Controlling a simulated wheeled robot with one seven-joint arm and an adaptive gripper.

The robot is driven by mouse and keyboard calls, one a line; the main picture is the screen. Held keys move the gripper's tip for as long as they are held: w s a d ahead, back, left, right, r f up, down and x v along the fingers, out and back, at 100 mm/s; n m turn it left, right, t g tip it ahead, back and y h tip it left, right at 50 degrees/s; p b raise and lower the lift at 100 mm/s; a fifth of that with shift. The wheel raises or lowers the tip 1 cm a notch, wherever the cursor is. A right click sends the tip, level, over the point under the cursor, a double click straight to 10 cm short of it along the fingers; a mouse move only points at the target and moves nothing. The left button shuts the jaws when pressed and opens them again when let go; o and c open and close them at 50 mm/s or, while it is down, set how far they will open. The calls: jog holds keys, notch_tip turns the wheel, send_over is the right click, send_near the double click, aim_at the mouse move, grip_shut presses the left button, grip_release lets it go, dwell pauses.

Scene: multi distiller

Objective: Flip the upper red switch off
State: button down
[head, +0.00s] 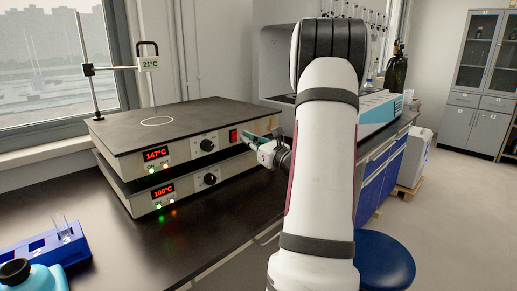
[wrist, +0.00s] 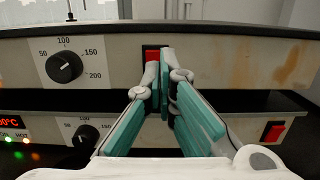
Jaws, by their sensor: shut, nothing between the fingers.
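The upper red switch (head: 233,136) sits at the right end of the upper hot plate's front panel (head: 190,150). In the wrist view the upper switch (wrist: 152,54) shows in its dark frame, partly hidden behind my fingertips. My gripper (head: 262,147) is shut and empty, in front of the panel just right of the switch in the head view. In the wrist view my gripper's tips (wrist: 165,78) overlap the lower and right part of the switch; I cannot tell whether they touch it. The lower red switch (wrist: 273,131) is on the lower unit, to the right.
The upper display reads 147°C (head: 157,154) and the lower display (head: 163,190) reads 100°C, with lit lamps below each. Upper knob (wrist: 64,67) is left of my fingers. A stand with a 21°C thermometer (head: 149,63) rises behind. A blue rack (head: 45,250) stands front left.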

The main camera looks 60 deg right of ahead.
aim_at(235, 136)
jog(key=shift+x, duration=1.2)
